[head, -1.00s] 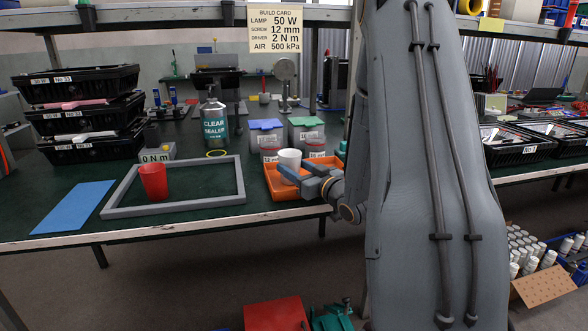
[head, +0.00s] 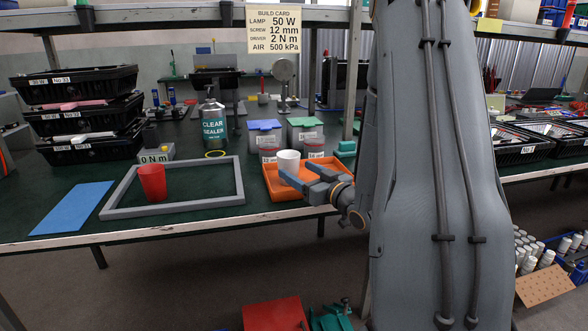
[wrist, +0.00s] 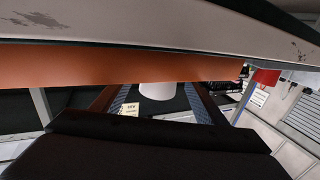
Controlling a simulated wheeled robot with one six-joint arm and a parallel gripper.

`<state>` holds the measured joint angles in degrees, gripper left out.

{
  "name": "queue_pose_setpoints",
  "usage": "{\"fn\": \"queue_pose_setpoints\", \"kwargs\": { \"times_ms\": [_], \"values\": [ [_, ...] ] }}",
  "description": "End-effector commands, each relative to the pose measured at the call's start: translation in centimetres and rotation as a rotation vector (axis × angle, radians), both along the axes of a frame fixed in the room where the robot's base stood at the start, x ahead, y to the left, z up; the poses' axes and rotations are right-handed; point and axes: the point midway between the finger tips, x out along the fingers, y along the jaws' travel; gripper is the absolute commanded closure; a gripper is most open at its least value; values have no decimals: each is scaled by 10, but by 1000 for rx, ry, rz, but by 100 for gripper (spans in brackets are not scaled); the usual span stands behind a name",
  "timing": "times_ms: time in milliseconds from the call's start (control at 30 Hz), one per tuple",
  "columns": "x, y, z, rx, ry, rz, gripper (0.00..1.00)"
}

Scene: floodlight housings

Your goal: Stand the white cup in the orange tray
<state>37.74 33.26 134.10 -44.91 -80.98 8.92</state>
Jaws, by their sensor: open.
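The white cup (head: 288,160) stands upright inside the orange tray (head: 282,193) on the green bench. It also shows in the wrist view (wrist: 157,90), beyond and between the fingers. My gripper (head: 297,171) is open at the tray's front right, with its fingers pointing at the cup. One finger overlaps the cup's lower front in the head view; I cannot tell whether it touches. The tray's orange wall (wrist: 130,60) crosses the wrist view.
A red cup (head: 153,183) stands at the grey frame (head: 180,207) left of the tray. Lidded containers (head: 264,131) and small jars stand right behind the tray. A sealer bottle (head: 213,125) is farther back left. A shelf edge runs overhead.

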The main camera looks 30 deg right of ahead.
Motion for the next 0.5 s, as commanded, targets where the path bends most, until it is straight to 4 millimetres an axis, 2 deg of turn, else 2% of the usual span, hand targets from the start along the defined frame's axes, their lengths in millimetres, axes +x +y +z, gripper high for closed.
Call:
{"fn": "queue_pose_setpoints", "kwargs": {
  "times_ms": [33, 200, 333, 500],
  "values": [
    [-12, -3, 0, 1, 1, -5, 34],
    [-47, -7, 0, 1, 2, -5, 34],
    [-67, -9, 0, 0, 0, -4, 34],
    [-81, -10, 0, 0, 1, -2, 34]
  ]
}}
